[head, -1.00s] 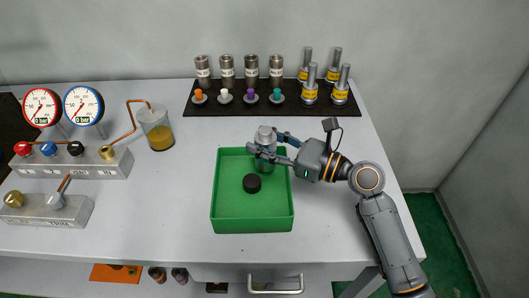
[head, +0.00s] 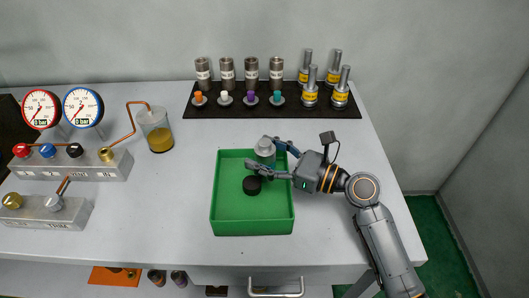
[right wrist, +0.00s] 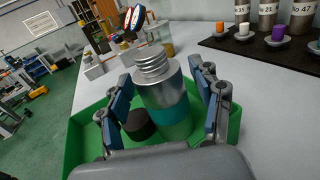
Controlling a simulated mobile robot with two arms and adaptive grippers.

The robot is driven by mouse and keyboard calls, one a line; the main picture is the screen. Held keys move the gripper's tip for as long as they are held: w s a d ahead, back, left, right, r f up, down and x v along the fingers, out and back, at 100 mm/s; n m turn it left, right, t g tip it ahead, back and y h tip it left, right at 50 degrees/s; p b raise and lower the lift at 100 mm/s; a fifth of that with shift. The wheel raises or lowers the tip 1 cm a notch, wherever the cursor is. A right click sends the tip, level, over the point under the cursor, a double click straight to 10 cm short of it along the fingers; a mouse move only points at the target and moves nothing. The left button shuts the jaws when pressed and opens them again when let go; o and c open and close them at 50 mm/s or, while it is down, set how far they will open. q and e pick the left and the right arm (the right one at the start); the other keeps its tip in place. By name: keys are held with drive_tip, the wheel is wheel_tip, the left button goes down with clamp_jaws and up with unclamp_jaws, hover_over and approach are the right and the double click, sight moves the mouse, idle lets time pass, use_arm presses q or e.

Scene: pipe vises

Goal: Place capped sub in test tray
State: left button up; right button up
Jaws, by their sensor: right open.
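The capped sub is a grey metal cylinder with a narrower threaded top and a teal band; it stands upright in the back of the green test tray (head: 252,222). The sub (head: 265,149) also shows in the right wrist view (right wrist: 164,95), between the fingers. My right gripper (head: 262,153) is open, with its two fingers on either side of the sub and gaps beside it. A short black cylinder (head: 252,185) sits in the tray in front of the sub. My left gripper is not in view.
A black mat (head: 240,108) at the back holds several grey cylinders, small coloured plugs and yellow-labelled fittings. A beaker (head: 157,131) of yellow liquid and gauge manifolds (head: 75,165) stand at the left. The table between manifolds and tray is clear.

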drive_tip(key=b+v, duration=0.1)
drive_tip(key=v, duration=1.1)
drive_tip(key=shift+r, duration=0.15)
